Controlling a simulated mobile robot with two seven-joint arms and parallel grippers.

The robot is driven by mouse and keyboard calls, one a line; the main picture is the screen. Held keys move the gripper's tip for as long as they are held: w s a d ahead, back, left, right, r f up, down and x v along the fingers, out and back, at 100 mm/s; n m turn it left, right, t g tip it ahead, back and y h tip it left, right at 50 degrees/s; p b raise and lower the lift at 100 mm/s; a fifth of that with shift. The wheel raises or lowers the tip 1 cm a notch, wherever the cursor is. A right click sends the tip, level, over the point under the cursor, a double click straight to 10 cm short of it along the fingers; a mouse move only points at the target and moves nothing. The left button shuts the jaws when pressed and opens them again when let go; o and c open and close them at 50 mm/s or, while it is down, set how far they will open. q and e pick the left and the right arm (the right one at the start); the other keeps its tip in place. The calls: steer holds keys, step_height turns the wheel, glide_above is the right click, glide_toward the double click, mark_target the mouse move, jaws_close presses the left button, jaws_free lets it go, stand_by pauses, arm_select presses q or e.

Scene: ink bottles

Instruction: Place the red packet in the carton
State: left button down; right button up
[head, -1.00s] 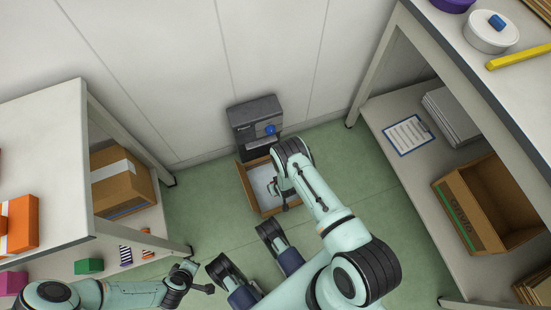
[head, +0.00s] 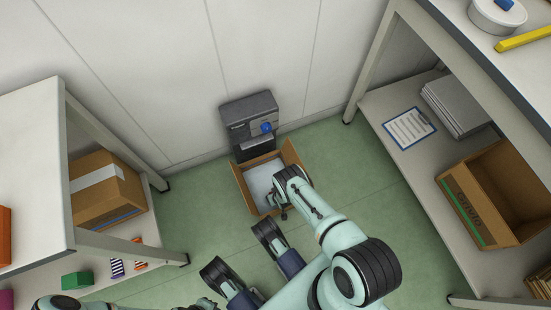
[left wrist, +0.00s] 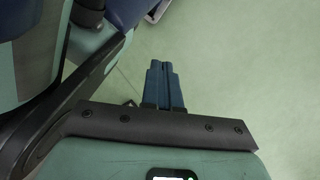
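No plain red packet is clear in view; a small red-orange and white striped packet (head: 140,265) lies on the left lower shelf beside a dark striped one (head: 117,268). An open brown carton (head: 242,187) with a pale inside stands on the floor; another open carton (head: 462,211) stands on the right lower shelf. My right gripper (head: 281,212) is at the floor carton's near right side; its fingers are too small to read. My left gripper (left wrist: 164,68) is shut with its fingers together, nothing between them, above bare floor. In the head view it is mostly cut off at the bottom.
A dark machine with a blue knob (head: 248,115) stands behind the floor carton. The left shelf holds a closed brown box (head: 105,200) and a green box (head: 77,280). A clipboard (head: 410,129) lies on the right shelf.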

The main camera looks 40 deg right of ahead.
steer(key=shift+f, duration=0.1)
steer(key=o, duration=1.1)
steer(key=shift+c, duration=0.2)
arm_select(q)
steer(key=w+d+r+t+p, duration=0.1)
steer(key=w+r+t+p, duration=0.3)
steer(key=w, duration=0.8)
step_height(320, 180, up, 4)
steer(key=shift+d+r+m+p, duration=0.2)
steer(key=shift+d+m+p, duration=0.15)
steer(key=shift+p, duration=0.7)
arm_select(e)
steer(key=s+a+r+y, duration=0.1)
steer(key=s+a+r, duration=0.2)
steer(key=r, duration=0.8)
steer(key=s+a+r+m+g+y, duration=0.1)
steer(key=s+a+r, duration=0.2)
steer(key=r, duration=0.8)
steer(key=s+a+r+y, duration=0.1)
steer(key=s+r, duration=0.4)
steer(key=r, duration=0.6)
steer(key=shift+a+m+g, duration=0.3)
steer(key=shift+a+m, duration=0.1)
steer(key=shift+a, duration=0.5)
